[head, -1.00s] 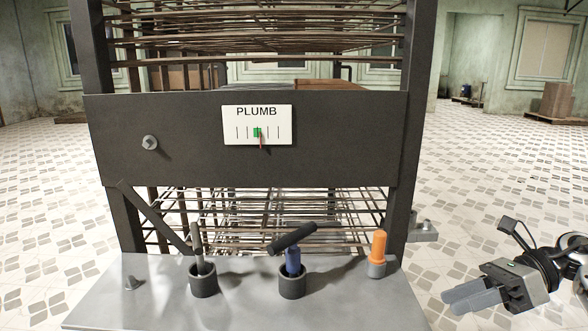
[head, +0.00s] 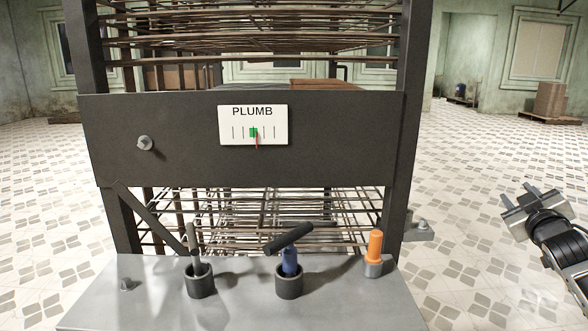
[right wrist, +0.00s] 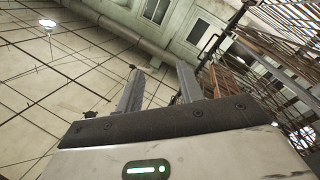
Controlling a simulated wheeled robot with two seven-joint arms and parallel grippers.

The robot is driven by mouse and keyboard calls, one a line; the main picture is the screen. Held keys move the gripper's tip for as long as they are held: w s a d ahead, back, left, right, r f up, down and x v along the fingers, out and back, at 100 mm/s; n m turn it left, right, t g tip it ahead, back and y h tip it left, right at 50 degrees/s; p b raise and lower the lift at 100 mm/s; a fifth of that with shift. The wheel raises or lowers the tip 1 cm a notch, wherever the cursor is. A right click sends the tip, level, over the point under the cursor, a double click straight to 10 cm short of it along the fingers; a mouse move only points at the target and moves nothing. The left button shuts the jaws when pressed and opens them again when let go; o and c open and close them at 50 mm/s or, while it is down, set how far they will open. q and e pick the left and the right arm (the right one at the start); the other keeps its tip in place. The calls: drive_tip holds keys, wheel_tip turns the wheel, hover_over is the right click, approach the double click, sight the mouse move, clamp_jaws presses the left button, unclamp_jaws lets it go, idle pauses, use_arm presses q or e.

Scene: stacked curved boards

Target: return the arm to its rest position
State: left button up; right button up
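My right gripper (head: 518,194) is at the right edge of the head view, off to the right of the rack, with its fingers pointing up. In the right wrist view its two fingers (right wrist: 159,76) stand apart with nothing between them, so it is open and empty. Behind them that view shows the ceiling, a wall and part of the rack. My left gripper is in neither view.
A dark rack (head: 245,170) with wire shelves and a PLUMB gauge (head: 253,125) fills the centre. On its grey ledge (head: 235,308) stand two dark cups (head: 200,283) holding tools and an orange-handled tool (head: 375,246). The tiled floor at the right is open.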

drive_tip(key=s+a+f+g+y, duration=0.25)
drive_tip(key=s+a+f, duration=0.25)
drive_tip(key=a+f, duration=0.5)
drive_tip(key=s+a+f+g+y, duration=0.25)
drive_tip(key=s+a+f, duration=0.25)
drive_tip(key=a+f, duration=0.6)
use_arm(q)
drive_tip(key=p, duration=0.1)
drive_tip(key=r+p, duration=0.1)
drive_tip(key=p, duration=0.1)
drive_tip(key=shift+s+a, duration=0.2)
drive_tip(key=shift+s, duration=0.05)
use_arm(e)
drive_tip(key=s+a+f+y, duration=0.1)
drive_tip(key=s+a+f, duration=0.1)
drive_tip(key=s+a, duration=0.3)
drive_tip(key=s+a+f+m+g+y, duration=0.1)
drive_tip(key=s+a, duration=0.3)
drive_tip(key=s, duration=0.7)
drive_tip(key=s+a+f+m+g+y, duration=0.1)
drive_tip(key=s+a+f, duration=0.2)
drive_tip(key=s+a, duration=0.2)
drive_tip(key=s, duration=0.3)
drive_tip(key=shift+s+a, duration=0.15)
drive_tip(key=shift+a, duration=0.2)
drive_tip(key=shift+f, duration=0.1)
